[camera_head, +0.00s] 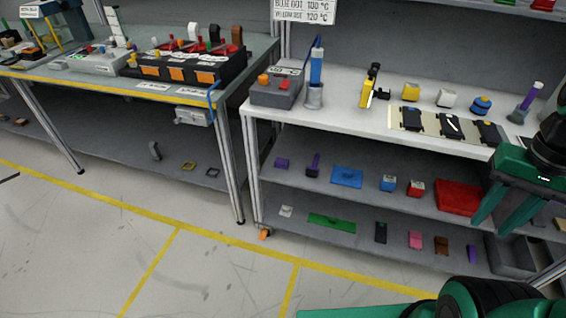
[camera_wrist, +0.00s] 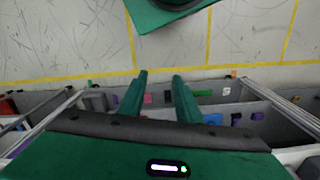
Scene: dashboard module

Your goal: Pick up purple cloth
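No flat purple cloth is clearly recognisable. Small purple things show on the right rack: a purple block-like piece (camera_head: 282,163) and a dark purple upright piece (camera_head: 314,167) on the middle shelf, and a narrow purple strip (camera_head: 471,254) on the bottom shelf. I cannot tell whether any of them is the cloth. My green gripper (camera_head: 490,226) is at the right, in front of the rack, with its fingers pointing down. In the wrist view my gripper (camera_wrist: 158,75) has its fingers apart with nothing between them; the shelf things lie beyond.
Flat blue (camera_head: 347,177) and red (camera_head: 457,199) pieces lie on the middle shelf, a green one (camera_head: 332,221) below. A grey bin (camera_head: 512,257) stands at lower right. The white tabletop (camera_head: 340,110) overhangs the shelves; metal legs (camera_head: 250,170) bound them. The floor in front is clear.

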